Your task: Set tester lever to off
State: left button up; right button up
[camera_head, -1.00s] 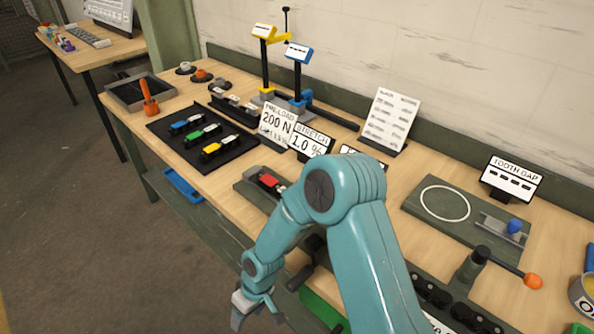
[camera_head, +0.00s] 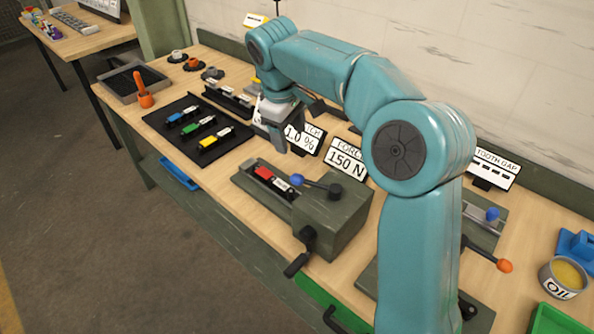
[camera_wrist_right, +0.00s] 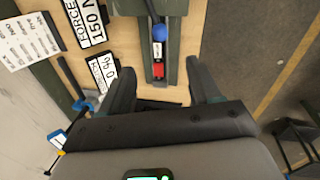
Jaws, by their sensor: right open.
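The tester (camera_head: 335,225) is a dark green-grey box on the bench, with a flat bed reaching left. Its lever (camera_head: 318,186) is a dark bar with a blue ball knob (camera_head: 297,180), pointing left over the bed. The knob also shows in the right wrist view (camera_wrist_right: 159,32). A red and white chain piece (camera_head: 264,174) lies in the bed. My right gripper (camera_head: 276,146) is open and empty, above and behind the bed, apart from the lever. In the right wrist view its fingers (camera_wrist_right: 160,85) stand either side of the bed's end. My left gripper is out of view.
Signs (camera_head: 346,160) stand close behind the tester. A crank (camera_head: 298,262) sticks out at its front. A black tray (camera_head: 200,130) with coloured chain pieces lies to the left. An orange-knobbed lever (camera_head: 504,266) and an oil tin (camera_head: 562,278) are at the right.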

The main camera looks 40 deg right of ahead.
aim_at(298, 176)
jog(key=d+f, duration=0.1)
jog(key=f, duration=0.4)
jog(key=d+f, duration=0.1)
jog(key=f, duration=0.4)
jog(key=d+f+p, duration=0.1)
jog(key=f, duration=0.4)
jog(key=shift+w+f, duration=0.15)
jog(key=shift+w, duration=0.05)
jog(key=shift+w+f, duration=0.25)
jog(key=shift+f, duration=0.05)
jog(key=shift+s, duration=0.15)
jog(key=c, duration=0.5)
grip_shut()
